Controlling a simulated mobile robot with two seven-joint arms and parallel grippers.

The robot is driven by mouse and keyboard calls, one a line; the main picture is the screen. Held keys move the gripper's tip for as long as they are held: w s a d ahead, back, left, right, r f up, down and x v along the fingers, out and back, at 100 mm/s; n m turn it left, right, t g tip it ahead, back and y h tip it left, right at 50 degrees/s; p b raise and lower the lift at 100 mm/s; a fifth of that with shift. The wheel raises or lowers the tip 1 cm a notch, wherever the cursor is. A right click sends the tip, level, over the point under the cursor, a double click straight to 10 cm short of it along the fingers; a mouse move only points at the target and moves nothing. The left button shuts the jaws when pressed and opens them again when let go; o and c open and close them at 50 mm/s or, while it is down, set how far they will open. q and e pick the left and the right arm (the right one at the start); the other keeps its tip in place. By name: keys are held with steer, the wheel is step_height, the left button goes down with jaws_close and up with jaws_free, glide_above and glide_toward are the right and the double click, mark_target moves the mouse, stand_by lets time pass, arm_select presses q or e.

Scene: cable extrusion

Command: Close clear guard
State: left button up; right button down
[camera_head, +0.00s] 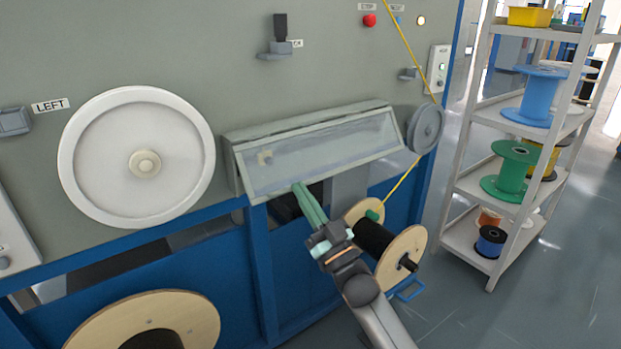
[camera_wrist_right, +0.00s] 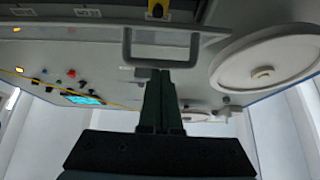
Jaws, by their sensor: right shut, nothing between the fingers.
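The clear guard (camera_head: 325,150) is a see-through panel in a grey frame on the machine's grey front, between the large white wheel and a small grey pulley. Its panel slants, with the lower edge standing out from the machine. My right gripper (camera_head: 299,187) is shut and empty, its greenish fingertips at the guard's lower edge. In the right wrist view, the shut fingers (camera_wrist_right: 160,76) point at a grey U-shaped handle (camera_wrist_right: 127,45), with their tips by its crossbar. I cannot tell whether they touch it. My left gripper is out of view.
The white wheel (camera_head: 84,155) is left of the guard and the small pulley (camera_head: 427,129) right of it. A yellow cable (camera_head: 402,178) runs down to a black-wound spool (camera_head: 408,243) beside my right arm. A shelf (camera_head: 470,187) with coloured spools stands at the right.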

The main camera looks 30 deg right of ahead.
arm_select(q)
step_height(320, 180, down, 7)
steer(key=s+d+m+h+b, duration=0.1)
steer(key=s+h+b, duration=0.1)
steer(key=b, duration=0.7)
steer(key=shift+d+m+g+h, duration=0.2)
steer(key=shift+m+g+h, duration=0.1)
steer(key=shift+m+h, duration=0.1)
arm_select(e)
steer(key=w+f+t, duration=0.1)
steer(key=w+f, duration=0.5)
steer(key=shift+a+t, duration=0.3)
steer(key=shift+a, duration=0.1)
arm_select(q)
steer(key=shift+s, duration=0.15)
arm_select(e)
steer(key=shift+w, duration=0.1)
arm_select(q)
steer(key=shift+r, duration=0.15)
arm_select(e)
steer(key=shift+r, duration=0.15)
